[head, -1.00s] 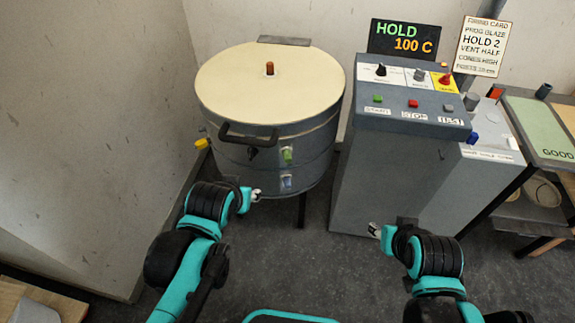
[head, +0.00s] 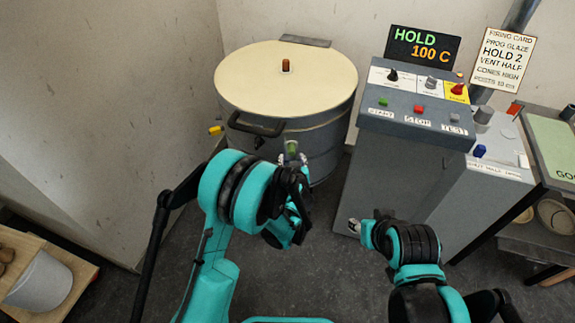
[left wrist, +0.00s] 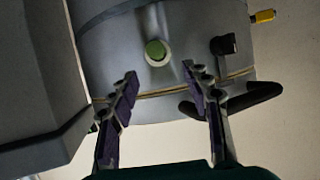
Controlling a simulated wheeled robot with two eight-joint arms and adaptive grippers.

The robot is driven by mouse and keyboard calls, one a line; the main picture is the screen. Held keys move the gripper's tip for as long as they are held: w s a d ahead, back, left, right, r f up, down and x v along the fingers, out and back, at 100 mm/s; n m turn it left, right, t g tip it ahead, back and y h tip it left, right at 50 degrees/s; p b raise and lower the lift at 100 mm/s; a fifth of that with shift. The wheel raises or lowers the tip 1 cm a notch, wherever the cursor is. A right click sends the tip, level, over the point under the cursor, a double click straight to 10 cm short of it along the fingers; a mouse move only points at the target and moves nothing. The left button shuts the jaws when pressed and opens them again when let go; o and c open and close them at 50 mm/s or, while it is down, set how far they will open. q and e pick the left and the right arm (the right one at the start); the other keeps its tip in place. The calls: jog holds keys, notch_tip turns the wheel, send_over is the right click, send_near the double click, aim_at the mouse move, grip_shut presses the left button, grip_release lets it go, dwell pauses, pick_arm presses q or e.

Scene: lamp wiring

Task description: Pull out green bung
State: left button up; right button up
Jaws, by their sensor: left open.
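The green bung (head: 291,147) sits in the front wall of the round grey kiln (head: 318,140). In the left wrist view the bung (left wrist: 156,51) shows as a round green plug in a pale ring, still in the wall. My left gripper (left wrist: 160,80) is open and empty, its two purple-padded fingers pointing at the bung from either side, with a gap before it. In the head view my left gripper (head: 293,163) is partly hidden behind its own arm, just below the bung. My right gripper (head: 353,226) is low in front of the control cabinet, too small to read.
The kiln's black lid handle (head: 258,127) and a dark knob are left of the bung. A yellow plug (head: 216,129) sticks out at the kiln's left side. The control cabinet (head: 397,165) stands close on the right. The floor (head: 330,260) in front is clear.

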aim_at(292, 153)
pick_arm(q)
jog(key=x, duration=0.2)
jog(key=b+x, duration=0.1)
jog(key=x, duration=0.1)
jog(key=f+b+x, duration=0.1)
jog(key=x, duration=0.1)
jog(key=shift+d+f, duration=0.2)
jog(key=shift+x, duration=0.8)
jog(key=shift+w+r, duration=0.1)
jog(key=shift+r, duration=0.05)
grip_shut()
jog(key=c, duration=0.9)
grip_release()
jog(key=shift+c, duration=0.2)
grip_shut()
jog(key=shift+s, duration=0.6)
